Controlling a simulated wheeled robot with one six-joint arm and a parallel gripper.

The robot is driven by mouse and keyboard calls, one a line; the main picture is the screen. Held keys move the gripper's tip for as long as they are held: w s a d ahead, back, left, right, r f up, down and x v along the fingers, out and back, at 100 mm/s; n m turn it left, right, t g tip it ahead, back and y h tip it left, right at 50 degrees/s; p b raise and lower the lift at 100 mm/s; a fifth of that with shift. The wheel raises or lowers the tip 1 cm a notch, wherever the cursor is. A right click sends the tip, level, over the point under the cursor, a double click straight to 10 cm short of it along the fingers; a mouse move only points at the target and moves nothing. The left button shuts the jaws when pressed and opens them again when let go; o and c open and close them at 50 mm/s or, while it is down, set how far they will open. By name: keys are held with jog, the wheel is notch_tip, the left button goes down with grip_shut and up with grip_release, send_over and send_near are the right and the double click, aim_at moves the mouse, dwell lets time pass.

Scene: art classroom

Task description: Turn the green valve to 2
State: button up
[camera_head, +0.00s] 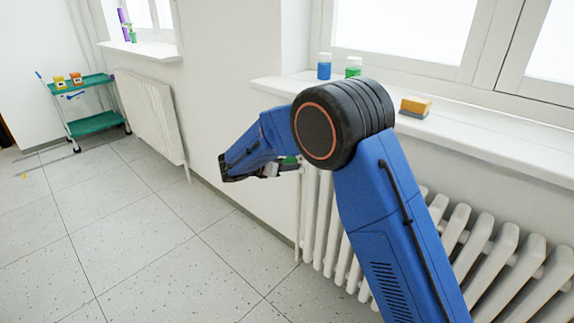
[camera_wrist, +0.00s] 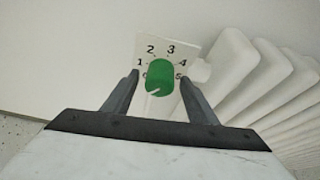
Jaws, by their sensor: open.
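The green valve (camera_wrist: 160,74) is in the middle of the wrist view, in front of a white dial plate (camera_wrist: 172,52) marked with numbers, 1 to 5 among them. A pale line on the valve's lower part slants to the lower left, away from the 2. My gripper (camera_wrist: 159,78) is open, with one finger on each side of the valve. I cannot tell whether the fingers touch it. In the head view, my arm hides most of the gripper, and only a small bit of green shows near its end.
A white ribbed radiator (camera_head: 490,245) stands under the window sill (camera_head: 480,122), close to my arm. The sill holds a blue jar (camera_head: 324,68), a green jar (camera_head: 353,67) and a yellow sponge (camera_head: 416,105). A green cart (camera_head: 97,123) stands far left.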

jog(key=shift+w+d+f, duration=0.15)
jog(key=shift+w+d, duration=0.1)
jog(key=shift+w, duration=0.05)
jog(key=c, duration=1.1)
